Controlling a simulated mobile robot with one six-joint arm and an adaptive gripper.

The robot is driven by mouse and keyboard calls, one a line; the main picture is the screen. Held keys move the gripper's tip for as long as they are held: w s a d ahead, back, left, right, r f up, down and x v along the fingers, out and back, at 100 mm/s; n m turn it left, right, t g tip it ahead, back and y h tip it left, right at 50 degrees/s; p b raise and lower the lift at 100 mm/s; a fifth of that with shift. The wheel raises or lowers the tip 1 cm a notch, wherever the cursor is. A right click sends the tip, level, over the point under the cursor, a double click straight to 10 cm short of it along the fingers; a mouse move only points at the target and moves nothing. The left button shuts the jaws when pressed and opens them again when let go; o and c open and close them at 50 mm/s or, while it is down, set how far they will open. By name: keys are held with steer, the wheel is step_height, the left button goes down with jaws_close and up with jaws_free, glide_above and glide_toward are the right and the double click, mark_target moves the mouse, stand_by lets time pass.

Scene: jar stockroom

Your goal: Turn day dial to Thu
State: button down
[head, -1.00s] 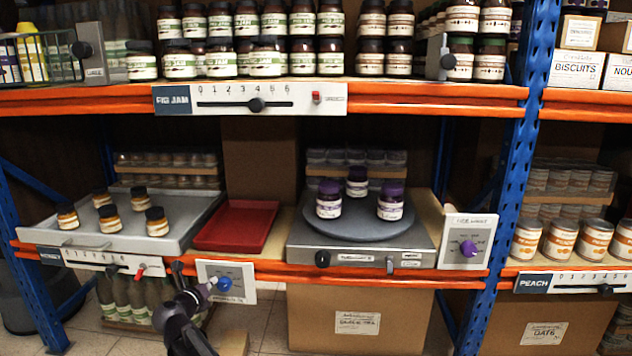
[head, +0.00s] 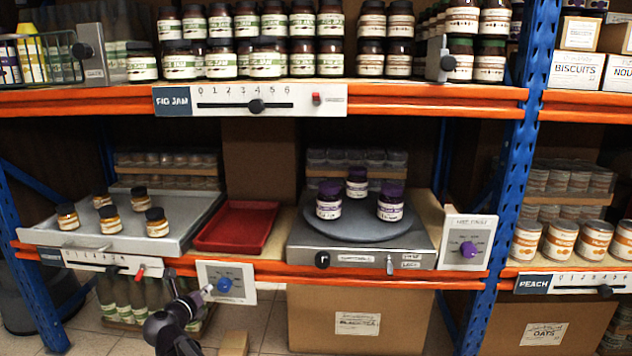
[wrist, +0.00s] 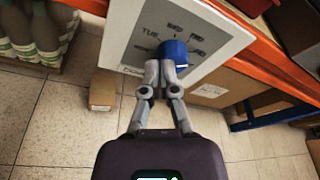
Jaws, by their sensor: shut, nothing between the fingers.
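The day dial is a blue knob (head: 224,285) on a white panel (head: 243,270) fixed to the front of the orange shelf beam. In the wrist view, the blue knob (wrist: 173,50) has day labels around it; TUE is at its left and WED above, and the labels to the right are blurred. I cannot tell which day it points to. My gripper (head: 208,290) is shut and empty, just left of the knob. In the wrist view, its fingertips (wrist: 163,66) overlap the knob's lower left edge; I cannot tell whether they touch it.
A red tray (head: 236,226) and a turntable (head: 358,222) with purple-lidded jars stand on the shelf above. A similar panel with a purple knob (head: 468,250) is further right. Cardboard boxes stand below.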

steer(key=shift+s+a, duration=0.1)
steer(key=shift+s, duration=1.3)
steer(key=d+m+g+h+p, duration=0.3)
steer(key=d+m+g+p, duration=0.55)
steer(key=d+m, duration=1.4)
steer(key=s+d+r+m+g+y+p, duration=0.2)
steer(key=s+d+m+p, duration=0.3)
steer(key=d, duration=0.7)
steer(key=s+d+r+m+g+y+p, duration=0.3)
steer(key=s+d+m+p, duration=0.3)
steer(key=s+d+m, duration=0.3)
steer(key=d+m+g+y, duration=0.1)
steer(key=d+m, duration=0.2)
steer(key=shift+d+g, duration=0.2)
steer(key=shift+g, duration=0.15)
steer(key=shift+d+m, duration=0.25)
steer(key=shift+d, duration=0.1)
